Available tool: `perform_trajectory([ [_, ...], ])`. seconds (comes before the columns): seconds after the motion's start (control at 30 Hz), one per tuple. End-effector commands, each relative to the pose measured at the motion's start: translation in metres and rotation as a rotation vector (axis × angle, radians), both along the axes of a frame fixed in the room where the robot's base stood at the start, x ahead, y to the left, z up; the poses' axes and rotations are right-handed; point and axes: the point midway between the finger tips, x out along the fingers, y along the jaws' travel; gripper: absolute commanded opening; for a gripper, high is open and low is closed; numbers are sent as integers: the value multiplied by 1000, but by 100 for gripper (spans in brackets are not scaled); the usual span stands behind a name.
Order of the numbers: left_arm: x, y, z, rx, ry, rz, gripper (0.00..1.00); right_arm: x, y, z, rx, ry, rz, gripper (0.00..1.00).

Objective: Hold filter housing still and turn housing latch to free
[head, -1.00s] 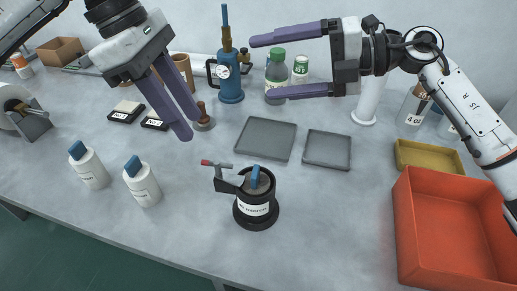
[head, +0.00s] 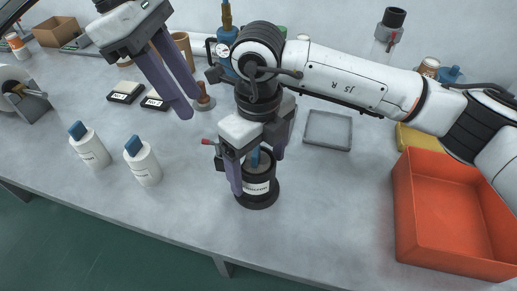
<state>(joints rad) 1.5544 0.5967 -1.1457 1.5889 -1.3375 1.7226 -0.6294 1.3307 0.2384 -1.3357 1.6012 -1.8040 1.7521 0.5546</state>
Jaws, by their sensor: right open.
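The filter housing (head: 258,190) is a black, labelled cylinder standing upright on the bench. A blue piece (head: 254,158) sticks up from its top. The housing latch (head: 208,142) shows only its red tip at the upper left; the rest is largely hidden by my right gripper. My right gripper (head: 259,170) points down over the housing, open, one finger at its front left and the other at its back right. I cannot tell whether the fingers touch it. My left gripper (head: 188,106) hangs above the bench, up and left of the housing, its fingers apart and empty.
Two white bottles with blue caps (head: 143,166) stand left of the housing. A grey tray (head: 327,131) lies behind right, and a red-orange bin (head: 455,225) stands at the right. The bench in front of the housing is clear. My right arm hides much of the back.

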Motion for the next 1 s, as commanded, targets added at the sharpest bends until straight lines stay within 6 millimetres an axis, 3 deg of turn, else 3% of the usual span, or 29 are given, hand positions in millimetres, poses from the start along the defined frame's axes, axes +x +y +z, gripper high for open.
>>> perform_trajectory([
  [0.1,0,0,0,0,0,0,31,-1,0,-22,0,4,-2,83],
  [0.3,0,0,0,0,0,0,31,0,0,-47,1,2,-2,83],
  [0.7,0,0,0,0,0,0,31,0,0,-56,2,1,-1,83],
  [0.77,0,0,0,0,0,0,31,0,0,-56,2,1,-1,76],
  [1.0,0,0,0,0,0,0,31,0,0,-55,2,1,-1,36],
])
